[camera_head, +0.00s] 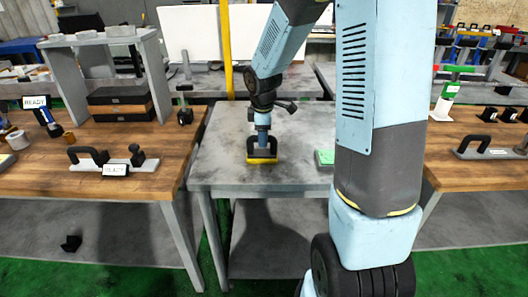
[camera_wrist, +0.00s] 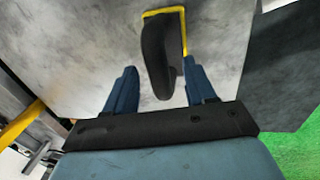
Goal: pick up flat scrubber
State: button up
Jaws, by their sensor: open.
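The flat scrubber, with a yellow base (camera_head: 262,160) and a dark handle, sits on the grey table (camera_head: 222,165) in the head view. In the wrist view its black handle (camera_wrist: 157,58) stands out, with a yellow edge of the base behind it. My gripper (camera_head: 263,137) points down over the scrubber. In the wrist view my gripper (camera_wrist: 161,82) is open, and the near end of the handle shows between its two blue fingers. A gap shows on the handle's left; the right finger is close to it, and contact cannot be told. Much of the base is hidden.
A green item (camera_head: 325,157) lies on the grey table, partly behind my arm. A wooden bench (camera_head: 40,175) with handled tools stands to the left, another wooden bench (camera_head: 460,178) to the right. The grey table around the scrubber is mostly bare.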

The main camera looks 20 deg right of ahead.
jog(key=shift+w+d+f, duration=0.1)
jog(key=shift+w+f, duration=0.05)
jog(key=shift+f, duration=0.6)
jog(key=shift+w+d+f, duration=0.1)
jog(key=shift+w+f, duration=0.05)
jog(key=shift+f, duration=0.6)
jog(key=shift+c, duration=0.4)
grip_shut()
